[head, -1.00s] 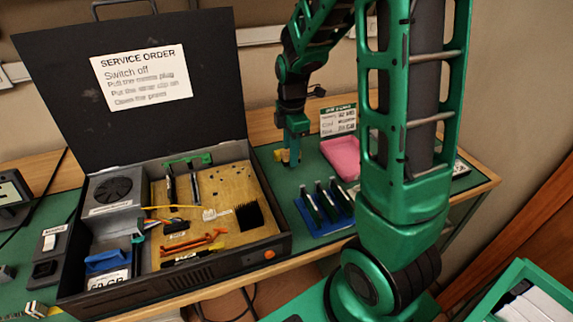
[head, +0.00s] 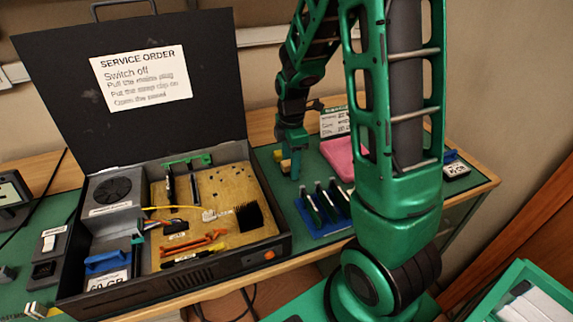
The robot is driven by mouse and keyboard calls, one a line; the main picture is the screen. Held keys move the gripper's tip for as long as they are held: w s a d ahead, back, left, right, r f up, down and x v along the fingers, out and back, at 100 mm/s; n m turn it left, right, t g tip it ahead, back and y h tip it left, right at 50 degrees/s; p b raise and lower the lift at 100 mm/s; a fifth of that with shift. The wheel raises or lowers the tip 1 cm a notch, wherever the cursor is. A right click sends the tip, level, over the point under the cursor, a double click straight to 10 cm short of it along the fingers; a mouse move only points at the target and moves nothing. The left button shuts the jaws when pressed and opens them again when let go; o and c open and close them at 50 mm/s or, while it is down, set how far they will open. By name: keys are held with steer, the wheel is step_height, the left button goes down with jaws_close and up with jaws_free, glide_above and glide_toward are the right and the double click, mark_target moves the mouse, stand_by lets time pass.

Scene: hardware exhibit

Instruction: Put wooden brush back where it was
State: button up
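My gripper (head: 294,168) points down over the far part of the green mat (head: 267,155), behind the blue rack. Its fingers are small and partly hidden in this view, so I cannot tell if they are open or shut. A small tan, wood-coloured piece (head: 286,166) shows right at the left side of the fingers; it may be the wooden brush, but its shape is too small to tell. I cannot tell whether it is held or only beside the fingers. A yellowish piece (head: 278,155) shows just behind it.
The open black case (head: 275,243) with its raised lid fills the left. A blue rack (head: 318,228) with upright boards stands right of it. A pink tray (head: 338,160) and small sign (head: 336,121) are behind. My arm hides part of the right side.

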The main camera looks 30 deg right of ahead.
step_height(320, 180, up, 11)
steer(key=shift+w+f, duration=0.1)
steer(key=shift+f, duration=0.1)
steer(key=s+d+r+m, duration=0.1)
steer(key=s+m, duration=1)
steer(key=s, duration=0.1)
steer(key=s+d+r+m, duration=0.2)
steer(key=s+m, duration=0.9)
steer(key=s, duration=0.2)
steer(key=shift+s+r, duration=0.1)
